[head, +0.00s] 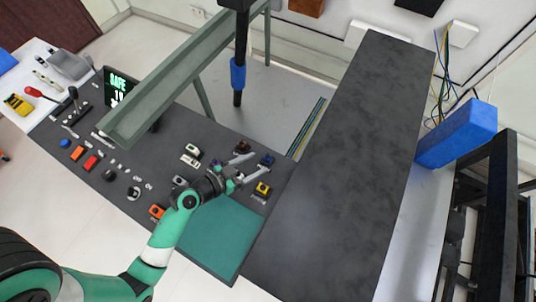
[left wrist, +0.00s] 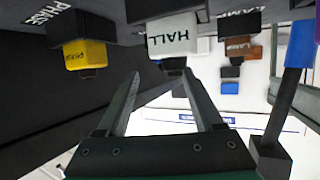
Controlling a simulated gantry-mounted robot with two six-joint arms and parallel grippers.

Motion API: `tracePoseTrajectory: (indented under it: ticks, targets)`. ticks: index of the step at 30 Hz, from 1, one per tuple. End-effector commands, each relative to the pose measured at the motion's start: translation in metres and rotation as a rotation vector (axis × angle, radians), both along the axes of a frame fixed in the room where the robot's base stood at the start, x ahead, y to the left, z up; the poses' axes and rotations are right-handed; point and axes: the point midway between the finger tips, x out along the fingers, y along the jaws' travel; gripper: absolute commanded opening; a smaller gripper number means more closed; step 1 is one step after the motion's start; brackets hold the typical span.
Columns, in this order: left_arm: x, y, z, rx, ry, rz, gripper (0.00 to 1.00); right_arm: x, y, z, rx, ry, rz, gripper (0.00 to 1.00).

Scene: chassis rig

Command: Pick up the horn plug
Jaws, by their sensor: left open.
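My left gripper (head: 261,167) is open and empty, low over the far right part of the dark bench, among small coloured plugs. A yellow plug (left wrist: 85,55), below a PHASE label, is at the left. An orange-brown plug (left wrist: 238,45) is farther off; its lettering is too small to read. I cannot tell which plug is the horn plug. My right gripper is not in view.
A green mat (head: 215,240) lies at the near edge. White plugs (head: 191,155) stand left of the gripper. A grey rail (head: 180,80) and a hanging black rod with a blue band (head: 238,75) are behind. A bare dark bench (head: 335,170) is at the right.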

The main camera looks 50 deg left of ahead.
Motion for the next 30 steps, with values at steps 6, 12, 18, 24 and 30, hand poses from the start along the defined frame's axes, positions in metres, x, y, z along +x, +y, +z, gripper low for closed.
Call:
tracePoseTrajectory:
  ticks: [6,12,18,24,30]
  targets:
    - [0.021,0.004,-0.009,-0.001,-0.001,-0.002,0.68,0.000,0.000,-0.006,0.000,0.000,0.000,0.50]
    - [0.047,0.005,-0.019,-0.001,0.000,-0.002,0.68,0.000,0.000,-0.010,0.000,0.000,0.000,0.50]
    - [0.049,0.005,-0.019,0.000,0.000,0.000,0.68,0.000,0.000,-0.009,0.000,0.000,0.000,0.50]
    - [0.048,0.005,-0.019,0.000,0.000,0.000,0.38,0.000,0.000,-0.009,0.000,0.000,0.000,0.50]
    - [0.048,0.005,-0.019,0.000,0.001,0.000,0.02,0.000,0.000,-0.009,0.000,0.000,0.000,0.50]
